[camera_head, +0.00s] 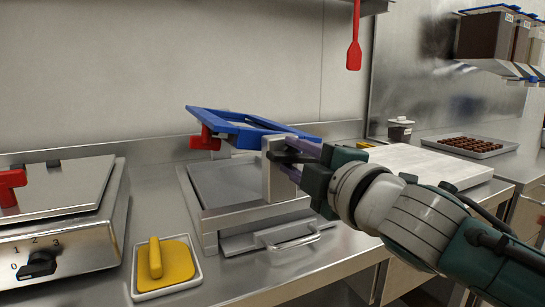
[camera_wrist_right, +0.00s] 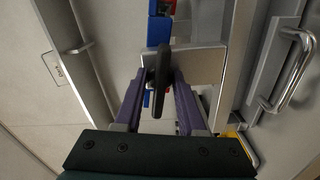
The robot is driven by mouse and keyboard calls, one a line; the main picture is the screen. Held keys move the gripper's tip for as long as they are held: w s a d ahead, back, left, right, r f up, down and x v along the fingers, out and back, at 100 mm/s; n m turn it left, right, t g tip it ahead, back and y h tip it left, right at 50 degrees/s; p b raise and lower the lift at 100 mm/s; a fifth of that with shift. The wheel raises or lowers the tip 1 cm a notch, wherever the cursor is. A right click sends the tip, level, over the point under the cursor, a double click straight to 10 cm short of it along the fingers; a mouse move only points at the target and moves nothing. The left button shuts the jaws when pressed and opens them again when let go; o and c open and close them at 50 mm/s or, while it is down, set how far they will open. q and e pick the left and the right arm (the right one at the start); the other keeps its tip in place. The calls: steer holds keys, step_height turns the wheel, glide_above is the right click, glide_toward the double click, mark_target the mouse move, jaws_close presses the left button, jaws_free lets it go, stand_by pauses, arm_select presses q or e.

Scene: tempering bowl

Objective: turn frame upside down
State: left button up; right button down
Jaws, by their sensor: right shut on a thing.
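The blue frame (camera_head: 232,122) is held tilted above a grey metal stand (camera_head: 262,215) in the head view, its far left end higher than its near right end. A red clamp-like part (camera_head: 205,139) is at its left end. My right gripper (camera_head: 291,157) is at the right of a pale upright block (camera_head: 273,170). In the wrist view its purple fingers (camera_wrist_right: 160,85) are shut around a dark handle (camera_wrist_right: 158,78) in front of that block. Blue and red parts show behind the block. The fingers partly hide the frame's near end. My left gripper is not in view.
A scale-like appliance (camera_head: 62,225) with a dial stands at the left. A yellow-handled tool (camera_head: 166,262) lies in a small white tray in front. A pale slab (camera_head: 432,163) and a tray of brown pieces (camera_head: 470,147) are to the right. A red spatula (camera_head: 354,52) hangs above.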

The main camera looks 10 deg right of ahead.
steer(key=shift+n, duration=1.2)
steer(key=c, duration=0.9)
jaws_free()
steer(key=shift+o, duration=0.2)
steer(key=p+v, duration=0.1)
steer(key=v, duration=0.9)
steer(key=shift+r+p, duration=0.1)
steer(key=shift+p, duration=0.2)
